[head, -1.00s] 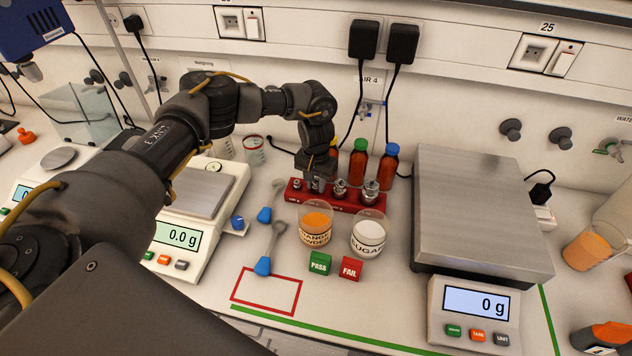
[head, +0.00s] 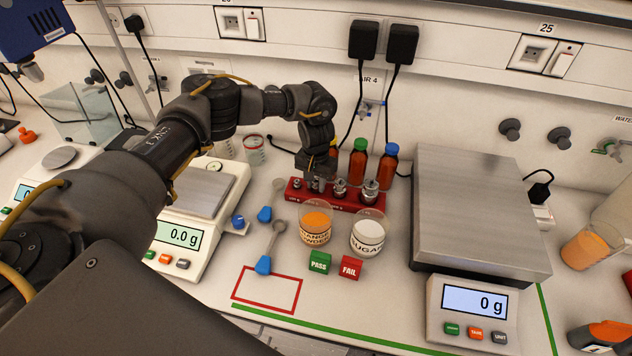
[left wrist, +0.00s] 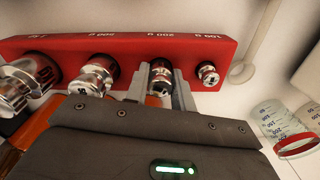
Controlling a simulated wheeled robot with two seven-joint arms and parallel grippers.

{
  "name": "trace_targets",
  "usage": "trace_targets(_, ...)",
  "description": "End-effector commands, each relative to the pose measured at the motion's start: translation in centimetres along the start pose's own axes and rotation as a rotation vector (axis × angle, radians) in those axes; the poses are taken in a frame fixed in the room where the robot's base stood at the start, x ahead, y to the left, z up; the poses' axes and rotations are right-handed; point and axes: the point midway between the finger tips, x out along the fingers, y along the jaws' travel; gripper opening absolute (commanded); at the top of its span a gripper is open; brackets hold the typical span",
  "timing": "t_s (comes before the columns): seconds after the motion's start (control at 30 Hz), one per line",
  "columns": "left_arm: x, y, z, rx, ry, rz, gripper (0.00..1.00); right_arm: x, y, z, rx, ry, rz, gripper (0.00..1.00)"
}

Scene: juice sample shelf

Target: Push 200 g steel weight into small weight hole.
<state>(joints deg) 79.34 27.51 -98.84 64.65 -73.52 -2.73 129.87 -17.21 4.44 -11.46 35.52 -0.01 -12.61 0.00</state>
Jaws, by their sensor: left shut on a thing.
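The red weight block (head: 345,200) stands behind the two beakers in the head view, and its front with upside-down labels shows in the left wrist view (left wrist: 190,43). My left gripper (head: 317,184) points down over the left part of the block. In the left wrist view its two fingers (left wrist: 160,88) are shut on the 200 g steel weight (left wrist: 160,74). That weight is at the hole above the 200 g label, upright as far as I can tell. The fingers partly hide its lower part, so its exact seating depth is unclear. My right gripper is not in view.
Two larger weights (head: 371,190) and a small one (left wrist: 208,74) sit in the same block. Beakers of orange powder (head: 316,224) and sugar (head: 368,234) stand close in front. Brown bottles (head: 388,168) stand behind. A large scale (head: 480,210) is to the right.

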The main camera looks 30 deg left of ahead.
Motion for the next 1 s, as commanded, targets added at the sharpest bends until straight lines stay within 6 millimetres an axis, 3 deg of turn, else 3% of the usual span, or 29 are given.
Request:
trace_targets(0.33,0.58,0.01,0.11,0.001,-0.002,-0.001,0.0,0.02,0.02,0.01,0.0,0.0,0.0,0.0)
trace_targets(0.37,0.6,0.01,0.12,0.001,-0.003,-0.001,0.27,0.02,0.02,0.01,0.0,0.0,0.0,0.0)
trace_targets(0.53,0.71,-0.07,0.2,0.001,-0.005,-0.002,0.49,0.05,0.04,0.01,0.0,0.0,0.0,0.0)
trace_targets(1.0,0.9,-0.32,0.35,-0.001,-0.009,-0.008,0.5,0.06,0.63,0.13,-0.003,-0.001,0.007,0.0)
